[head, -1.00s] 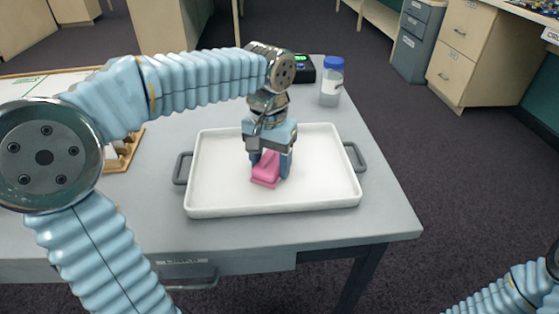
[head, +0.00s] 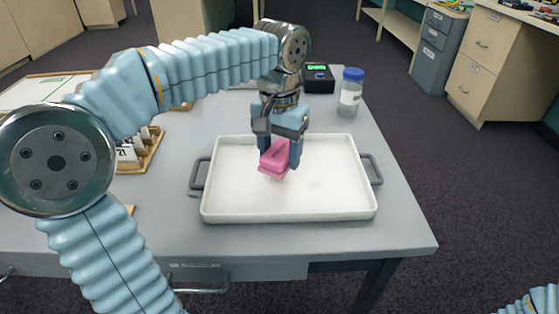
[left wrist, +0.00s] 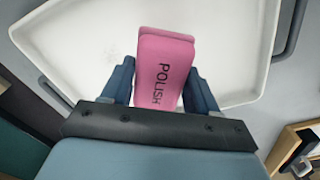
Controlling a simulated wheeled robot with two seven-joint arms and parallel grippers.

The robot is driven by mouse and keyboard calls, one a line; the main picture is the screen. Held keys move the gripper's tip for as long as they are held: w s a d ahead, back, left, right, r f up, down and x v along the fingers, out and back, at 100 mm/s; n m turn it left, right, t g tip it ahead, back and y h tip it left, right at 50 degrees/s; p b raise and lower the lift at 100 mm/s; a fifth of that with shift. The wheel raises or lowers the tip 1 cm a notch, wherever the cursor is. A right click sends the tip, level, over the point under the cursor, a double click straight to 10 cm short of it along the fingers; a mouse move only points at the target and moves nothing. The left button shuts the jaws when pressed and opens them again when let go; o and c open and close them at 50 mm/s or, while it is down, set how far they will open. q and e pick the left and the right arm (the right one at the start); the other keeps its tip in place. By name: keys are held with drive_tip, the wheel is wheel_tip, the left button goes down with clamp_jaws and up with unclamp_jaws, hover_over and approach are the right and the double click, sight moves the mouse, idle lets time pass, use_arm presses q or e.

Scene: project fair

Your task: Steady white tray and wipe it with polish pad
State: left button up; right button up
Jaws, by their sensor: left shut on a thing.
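The white tray (head: 330,205) lies flat on the grey table, with a grey handle at each end. It also shows in the left wrist view (left wrist: 85,40), with faint grey marks on its floor. My left gripper (head: 279,152) is over the left-middle part of the tray, pointing down. It is shut on the pink polish pad (head: 274,160), which is tilted and seems to be just above the tray floor. In the left wrist view the pad (left wrist: 164,70), lettered POLISH, sits between the fingers. My right gripper is out of view; neither tray handle is held.
A blue-capped jar (head: 350,93) and a black device with a green display (head: 319,78) stand behind the tray. A wooden rack (head: 140,152) is at the left, partly hidden by my left arm. The table to the tray's right is clear.

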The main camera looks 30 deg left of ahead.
use_arm(q)
drive_tip(key=shift+r, duration=0.25)
drive_tip(key=shift+r, duration=1.5)
